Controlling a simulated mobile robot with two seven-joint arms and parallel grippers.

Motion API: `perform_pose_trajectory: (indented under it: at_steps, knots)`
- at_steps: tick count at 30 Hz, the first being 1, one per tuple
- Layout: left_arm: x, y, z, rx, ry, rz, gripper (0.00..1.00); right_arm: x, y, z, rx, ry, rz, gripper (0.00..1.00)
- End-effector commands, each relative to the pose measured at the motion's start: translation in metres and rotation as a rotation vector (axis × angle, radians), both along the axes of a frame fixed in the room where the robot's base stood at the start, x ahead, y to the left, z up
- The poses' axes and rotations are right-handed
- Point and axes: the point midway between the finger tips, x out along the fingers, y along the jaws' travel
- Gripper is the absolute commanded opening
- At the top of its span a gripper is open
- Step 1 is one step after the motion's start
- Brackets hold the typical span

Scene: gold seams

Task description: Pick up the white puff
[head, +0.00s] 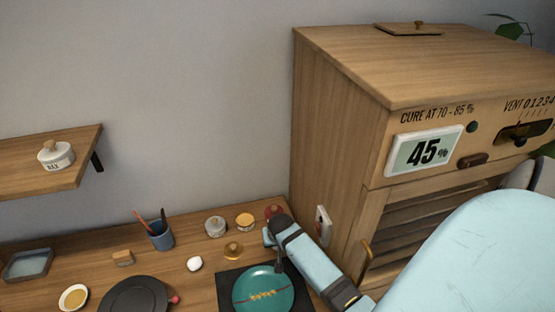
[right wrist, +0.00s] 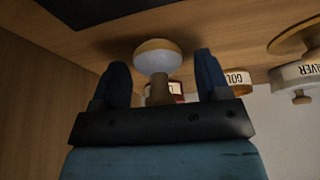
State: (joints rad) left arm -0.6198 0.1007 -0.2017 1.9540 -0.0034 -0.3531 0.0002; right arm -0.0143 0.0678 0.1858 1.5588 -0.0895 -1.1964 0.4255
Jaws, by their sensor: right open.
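The white puff (right wrist: 158,58), a white rounded pad with a tan base and a brown handle, is between the fingers of my right gripper (right wrist: 160,75) in the right wrist view. The fingers are open, with a gap on both sides of it, and do not touch it. In the head view my right gripper (head: 272,246) is low over the back of the worktable, beside the cabinet, and the puff is hidden there by my arm. My left gripper is not in view.
A teal plate (head: 264,300) with a gold seam lies on a dark mat close to my right gripper. Behind are a red jar (head: 274,211), a gold jar (head: 245,220) and a silver jar (head: 215,227). A gold-toned puff (head: 233,250) stands left. The wooden cabinet (head: 340,130) bounds the right.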

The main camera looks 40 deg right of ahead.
Motion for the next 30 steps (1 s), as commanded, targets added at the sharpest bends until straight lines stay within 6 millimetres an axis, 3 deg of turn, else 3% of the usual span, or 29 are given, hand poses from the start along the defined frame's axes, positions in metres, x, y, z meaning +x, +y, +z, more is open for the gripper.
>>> perform_pose_trajectory:
  at_steps: [2, 8, 11, 23, 30]
  knots:
    - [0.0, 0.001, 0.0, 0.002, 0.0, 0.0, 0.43, 0.0, 0.0, 0.0, 0.0, 0.0, 0.0, 0.67]
    - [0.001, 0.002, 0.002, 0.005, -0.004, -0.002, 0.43, 0.0, 0.0, 0.0, 0.0, 0.0, 0.0, 0.21]
    - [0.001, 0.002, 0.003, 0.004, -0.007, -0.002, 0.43, 0.0, 0.0, 0.0, 0.0, 0.0, 0.0, 0.13]
    - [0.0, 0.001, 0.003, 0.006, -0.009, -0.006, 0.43, 0.001, 0.0, 0.011, 0.0, -0.002, -0.001, 0.12]
    - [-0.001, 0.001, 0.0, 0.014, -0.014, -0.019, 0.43, 0.001, 0.0, 0.057, 0.0, -0.006, 0.001, 0.12]
